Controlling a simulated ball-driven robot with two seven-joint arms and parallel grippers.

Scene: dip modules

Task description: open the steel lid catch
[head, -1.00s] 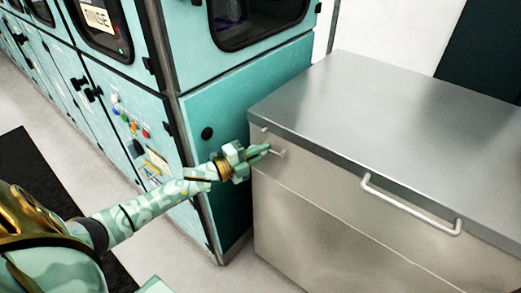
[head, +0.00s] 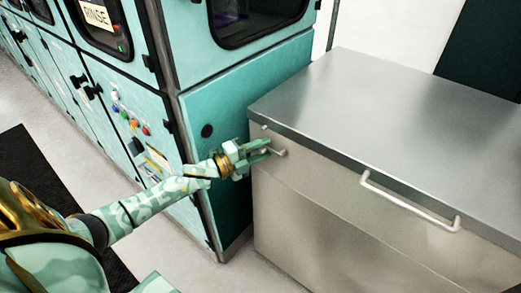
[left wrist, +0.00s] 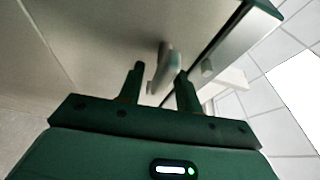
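The steel lid catch (head: 279,152) is a small pale lever on the upper left of the steel chest's front (head: 330,190), just below the lid (head: 400,105). My left gripper (head: 268,148) is at the catch, its fingers pointing toward the chest front. In the left wrist view the two dark fingers (left wrist: 158,85) stand apart, with the catch lever (left wrist: 164,68) showing between them. The lever does not look gripped; whether a finger touches it I cannot tell. The lid lies flat and shut. My right gripper is not in view.
The teal machine (head: 245,80) stands close on the left of the chest. A dark mat (head: 40,165) lies on the floor at left.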

